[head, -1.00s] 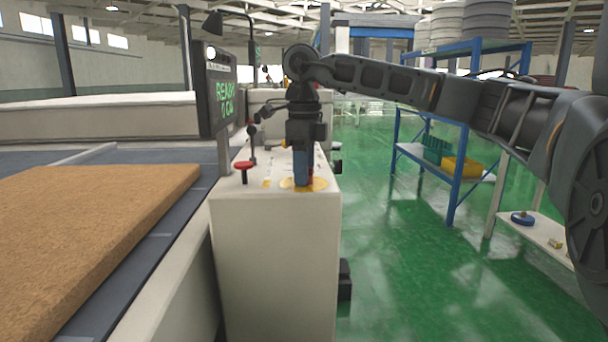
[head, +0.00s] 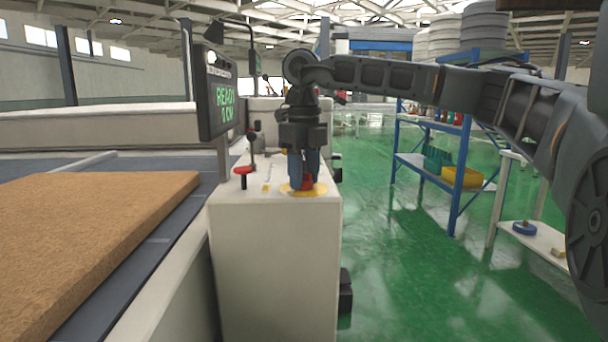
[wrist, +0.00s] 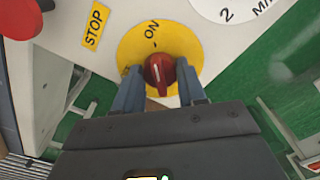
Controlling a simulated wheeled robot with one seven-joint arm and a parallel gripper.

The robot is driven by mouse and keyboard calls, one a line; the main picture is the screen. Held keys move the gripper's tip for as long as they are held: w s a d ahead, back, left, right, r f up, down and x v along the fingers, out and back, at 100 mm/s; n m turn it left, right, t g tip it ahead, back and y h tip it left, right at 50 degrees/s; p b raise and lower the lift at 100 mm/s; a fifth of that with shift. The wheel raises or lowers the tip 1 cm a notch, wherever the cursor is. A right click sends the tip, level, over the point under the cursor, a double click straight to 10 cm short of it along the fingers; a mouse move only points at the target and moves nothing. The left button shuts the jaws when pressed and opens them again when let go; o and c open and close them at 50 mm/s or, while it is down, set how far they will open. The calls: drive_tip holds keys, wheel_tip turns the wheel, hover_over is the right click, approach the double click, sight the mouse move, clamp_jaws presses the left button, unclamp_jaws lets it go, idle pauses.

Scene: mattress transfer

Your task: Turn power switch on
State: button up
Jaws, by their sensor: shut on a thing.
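The power switch is a red knob (wrist: 160,72) on a round yellow plate (wrist: 185,42) lettered ON at its upper edge. Smaller lettering at the plate's left is hard to read. The knob's white mark points up the picture, roughly toward ON. My gripper (wrist: 158,92) points down with one blue-grey finger on each side of the knob, shut on it. In the head view my gripper (head: 304,182) is over the yellow plate (head: 291,189) on top of the white console, with the red knob (head: 307,181) showing between the fingers.
A red mushroom button (head: 243,170) stands left of the switch, beside a STOP label (wrist: 95,27). A display (head: 216,95) with green READY text rises at the console's left. A brown mattress (head: 90,225) lies further left.

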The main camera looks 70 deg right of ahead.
drive_tip(key=o, duration=1.1)
drive_tip(key=shift+c, duration=0.2)
drive_tip(key=shift+r, duration=0.1)
wheel_tip(320, 180, up, 8)
drive_tip(key=shift+f+p, duration=0.15)
drive_tip(key=shift+p, duration=0.5)
drive_tip(key=shift+s, duration=0.1)
